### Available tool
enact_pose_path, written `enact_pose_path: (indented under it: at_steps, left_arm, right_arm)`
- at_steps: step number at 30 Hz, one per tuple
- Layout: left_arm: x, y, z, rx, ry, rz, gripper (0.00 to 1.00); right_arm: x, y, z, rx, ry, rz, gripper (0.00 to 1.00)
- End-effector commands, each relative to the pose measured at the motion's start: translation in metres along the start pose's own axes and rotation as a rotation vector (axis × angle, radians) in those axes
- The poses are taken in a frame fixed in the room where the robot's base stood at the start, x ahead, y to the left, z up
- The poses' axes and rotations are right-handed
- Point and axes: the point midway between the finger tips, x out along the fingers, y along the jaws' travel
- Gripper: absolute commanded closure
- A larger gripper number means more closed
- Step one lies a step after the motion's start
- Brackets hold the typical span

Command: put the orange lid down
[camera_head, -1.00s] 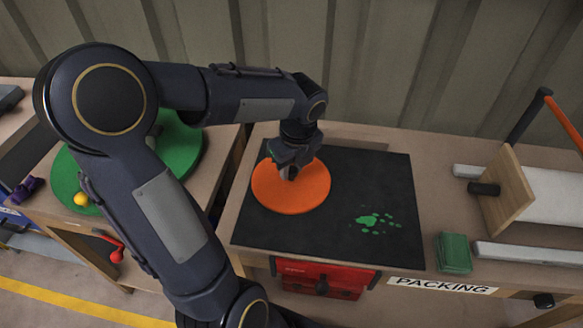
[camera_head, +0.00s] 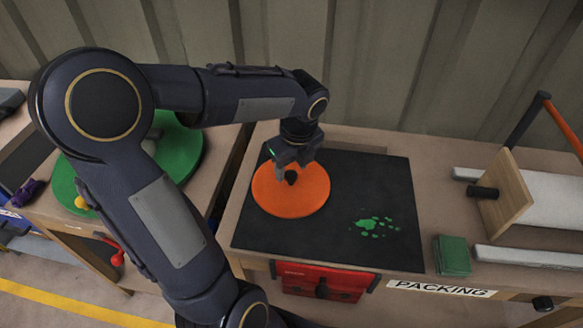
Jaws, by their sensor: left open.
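The orange lid (camera_head: 290,199) is a flat round disc with a small dark knob (camera_head: 291,178) near its middle. It lies flat on the left part of the black mat (camera_head: 345,241) on the packing bench. My left gripper (camera_head: 289,176) is open just above the lid, its fingers around or close over the knob; I cannot tell whether they touch it. My right gripper is not in the view.
Green splotches (camera_head: 376,224) mark the mat's right part, which is otherwise bare. A wooden board (camera_head: 505,192) stands farther right. A green disc (camera_head: 180,150) lies on the left bench, partly behind my arm.

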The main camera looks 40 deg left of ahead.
Motion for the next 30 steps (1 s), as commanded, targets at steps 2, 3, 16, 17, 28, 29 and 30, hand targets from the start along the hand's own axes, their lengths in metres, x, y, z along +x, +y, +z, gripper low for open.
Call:
enact_pose_path:
  at_steps: [2,3,16,17,28,29,30]
  left_arm:
    - [-0.021,-0.001,0.001,0.001,-0.002,-0.005,0.51]
    - [-0.03,-0.001,0.001,0.0,-0.002,-0.006,0.51]
    - [-0.101,-0.001,0.0,0.0,0.0,-0.002,0.51]
    - [-0.103,0.0,0.0,-0.002,0.0,-0.002,0.51]
    - [-0.102,0.057,-0.051,-0.787,0.208,-0.144,0.51]
    - [-0.101,0.064,-0.059,-0.896,0.248,-0.153,0.51]
    - [-0.098,0.071,-0.069,-1.038,0.306,-0.161,0.51]
  right_arm:
    - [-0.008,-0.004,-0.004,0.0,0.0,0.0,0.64]
    - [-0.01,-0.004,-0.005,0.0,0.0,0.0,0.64]
    - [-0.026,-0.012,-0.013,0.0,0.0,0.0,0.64]
    - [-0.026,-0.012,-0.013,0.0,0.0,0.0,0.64]
    - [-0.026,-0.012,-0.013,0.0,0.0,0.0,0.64]
    - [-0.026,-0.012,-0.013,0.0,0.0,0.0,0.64]
    - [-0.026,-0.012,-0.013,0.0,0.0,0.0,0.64]
